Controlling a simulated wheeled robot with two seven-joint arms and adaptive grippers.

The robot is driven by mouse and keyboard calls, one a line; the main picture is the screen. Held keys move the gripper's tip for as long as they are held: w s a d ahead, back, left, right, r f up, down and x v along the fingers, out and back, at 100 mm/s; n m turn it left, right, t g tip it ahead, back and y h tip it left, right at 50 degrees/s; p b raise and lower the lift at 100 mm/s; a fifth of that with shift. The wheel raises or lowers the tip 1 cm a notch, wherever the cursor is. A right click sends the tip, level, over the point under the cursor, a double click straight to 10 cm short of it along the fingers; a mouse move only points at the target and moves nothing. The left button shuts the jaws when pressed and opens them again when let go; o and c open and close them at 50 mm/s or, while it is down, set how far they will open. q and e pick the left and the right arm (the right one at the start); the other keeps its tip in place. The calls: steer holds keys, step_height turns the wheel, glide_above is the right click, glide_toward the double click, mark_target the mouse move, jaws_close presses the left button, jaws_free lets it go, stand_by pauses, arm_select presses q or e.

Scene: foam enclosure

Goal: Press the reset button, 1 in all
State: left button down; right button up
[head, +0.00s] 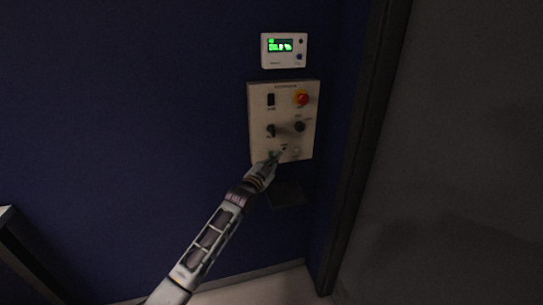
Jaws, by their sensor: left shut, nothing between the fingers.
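A pale control panel (286,113) hangs on the dark blue wall, with a red mushroom button on a yellow base (302,98) at its upper right. A black switch (271,99), a dark selector (271,131) and a black knob (299,127) also sit on it. My left gripper (274,158) is shut and empty at the panel's lower left. Its tips overlap the bottom row, and I cannot tell whether they touch it. A small pale round control (296,152) shows right of the tips. The labels are too small to read, so I cannot single out the reset button. My right gripper is not in view.
A white display unit (284,50) with green digits is mounted above the panel. A dark box or ledge (287,194) sits below it. A dark vertical frame (354,150) and grey surface stand to the right. The wall left of the panel is clear.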

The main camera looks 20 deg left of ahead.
arm_select(q)
steer(key=shift+w+a, duration=0.45)
steer(key=shift+w, duration=0.2)
stand_by(1.3)
steer(key=shift+s+d, duration=0.1)
steer(key=shift+s, duration=0.05)
stand_by(0.3)
steer(key=shift+s+d+p, duration=0.3)
steer(key=shift+s+p, duration=0.2)
steer(key=shift+p, duration=0.2)
steer(key=shift+s+d, duration=0.1)
steer(key=shift+s, duration=0.05)
steer(key=s+d+p, duration=0.1)
steer(key=s, duration=0.1)
steer(key=s+d+p, duration=0.1)
steer(key=s+p, duration=0.1)
steer(key=shift+d, duration=0.35)
